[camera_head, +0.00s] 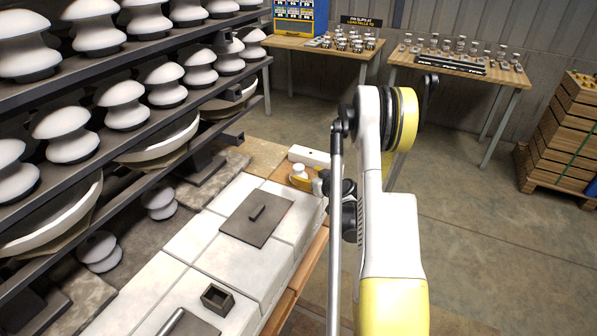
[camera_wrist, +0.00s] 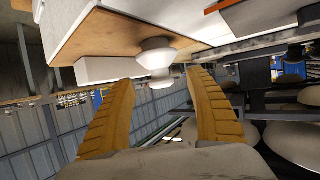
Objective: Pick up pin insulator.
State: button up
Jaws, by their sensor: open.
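A small white pin insulator (camera_head: 298,170) stands at the far end of the bench in the head view. In the wrist view the pin insulator (camera_wrist: 155,57) appears upside down, on a wooden surface, between and beyond the fingertips. My gripper (camera_head: 308,181) is at that far end, close beside the insulator. In the wrist view my gripper (camera_wrist: 162,80) has its two yellow fingers spread wide with nothing held. Whether a finger touches the insulator cannot be told.
A white block (camera_head: 310,155) lies just behind the insulator. A dark plate with a handle (camera_head: 257,217) and a small dark box (camera_head: 217,299) rest on white blocks. A rack of large white insulators (camera_head: 122,98) stands at left. Open floor (camera_head: 480,240) lies at right.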

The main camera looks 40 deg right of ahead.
aim_at(301, 171)
jog(key=x, duration=0.2)
jog(key=b+x, duration=0.1)
jog(key=x, duration=0.2)
jog(key=shift+w+d+r, duration=0.1)
jog(key=shift+w+d, duration=0.05)
jog(key=shift+w, duration=0.2)
jog(key=shift+r, duration=0.1)
grip_shut()
